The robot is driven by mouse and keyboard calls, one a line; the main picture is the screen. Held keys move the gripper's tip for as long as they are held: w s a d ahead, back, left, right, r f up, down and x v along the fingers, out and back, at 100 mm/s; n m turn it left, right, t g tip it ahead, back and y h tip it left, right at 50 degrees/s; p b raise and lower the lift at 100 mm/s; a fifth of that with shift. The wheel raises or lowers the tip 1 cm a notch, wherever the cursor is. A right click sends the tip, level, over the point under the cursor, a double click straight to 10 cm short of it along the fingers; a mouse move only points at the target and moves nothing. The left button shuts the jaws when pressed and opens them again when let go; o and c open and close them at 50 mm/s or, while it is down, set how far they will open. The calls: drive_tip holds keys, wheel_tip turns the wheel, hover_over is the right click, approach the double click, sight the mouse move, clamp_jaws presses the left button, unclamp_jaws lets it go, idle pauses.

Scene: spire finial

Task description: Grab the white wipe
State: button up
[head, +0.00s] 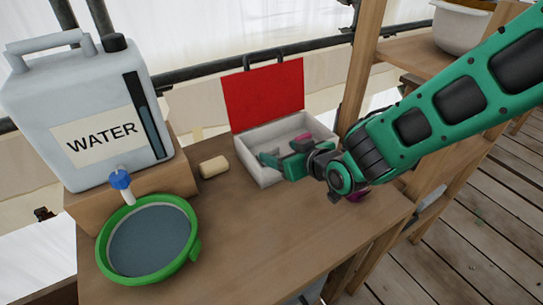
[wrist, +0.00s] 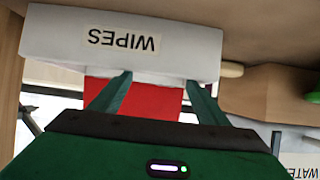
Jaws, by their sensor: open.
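An open white box (head: 262,172) with a raised red lid (head: 264,95) stands on the wooden table. In the wrist view the box (wrist: 190,45) shows upside down, its front labelled WIPES, with red lid (wrist: 150,100) beyond. I cannot make out a separate white wipe; the pale box interior is partly hidden by my gripper. My gripper (head: 283,149) is open, over the box in the head view.
A water container (head: 85,100) stands on a wooden block at left, above a green-rimmed basin (head: 187,263). A beige soap-like block (head: 213,166) lies left of the box. A pink object (head: 357,196) is partly hidden under my arm. The table's front middle is clear.

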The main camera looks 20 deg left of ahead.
sight(271, 149)
drive_tip(key=x, duration=0.5)
drive_tip(key=shift+a+f, duration=0.1)
drive_tip(key=c, duration=1.1)
